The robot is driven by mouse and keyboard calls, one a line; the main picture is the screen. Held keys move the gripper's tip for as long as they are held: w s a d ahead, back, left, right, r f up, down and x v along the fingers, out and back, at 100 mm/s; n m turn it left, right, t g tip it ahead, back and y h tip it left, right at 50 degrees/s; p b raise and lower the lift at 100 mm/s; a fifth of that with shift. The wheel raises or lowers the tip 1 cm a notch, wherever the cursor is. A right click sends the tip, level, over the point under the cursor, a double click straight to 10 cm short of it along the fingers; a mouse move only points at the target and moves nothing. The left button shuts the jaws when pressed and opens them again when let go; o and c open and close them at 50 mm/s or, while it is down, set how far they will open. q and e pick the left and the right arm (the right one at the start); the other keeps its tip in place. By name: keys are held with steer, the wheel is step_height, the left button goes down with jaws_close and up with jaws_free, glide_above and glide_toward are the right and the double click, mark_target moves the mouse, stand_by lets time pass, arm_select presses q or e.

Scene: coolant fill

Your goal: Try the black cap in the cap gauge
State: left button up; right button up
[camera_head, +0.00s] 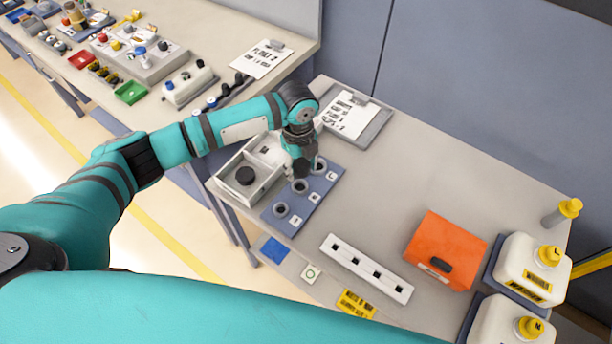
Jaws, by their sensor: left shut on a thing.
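The cap gauge (291,219) is a blue-grey plate on the bench with a row of dark ring-shaped seats, each with a small white label. My left gripper (300,170) points down over the far half of the plate, close above the middle and far seats. It is shut on a small dark thing that looks like a black cap, mostly hidden by the fingers. I cannot tell whether it touches a seat. Another round black piece (245,175) lies in the white tray (262,188) left of the gauge. My right gripper is not in view.
A clipboard (373,128) lies behind the gauge. A white slotted strip (367,269), an orange box (445,249) and white jugs with yellow caps (528,268) stand to the right. The bench middle is clear. Another cluttered bench (215,46) stands at the upper left.

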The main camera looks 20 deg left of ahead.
arm_select(q)
steer(key=shift+a+p, duration=0.1)
steer(key=shift+p, duration=0.35)
step_height(320, 180, down, 2)
steer(key=shift+f+b, duration=0.25)
steer(key=shift+b, duration=0.6)
steer(key=shift+f+b, duration=0.75)
steer(key=shift+f, duration=0.75)
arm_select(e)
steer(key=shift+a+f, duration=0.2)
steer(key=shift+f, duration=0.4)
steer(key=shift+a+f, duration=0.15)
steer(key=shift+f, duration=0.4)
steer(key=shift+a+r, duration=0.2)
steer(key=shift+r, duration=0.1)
arm_select(q)
steer(key=shift+p, duration=0.55)
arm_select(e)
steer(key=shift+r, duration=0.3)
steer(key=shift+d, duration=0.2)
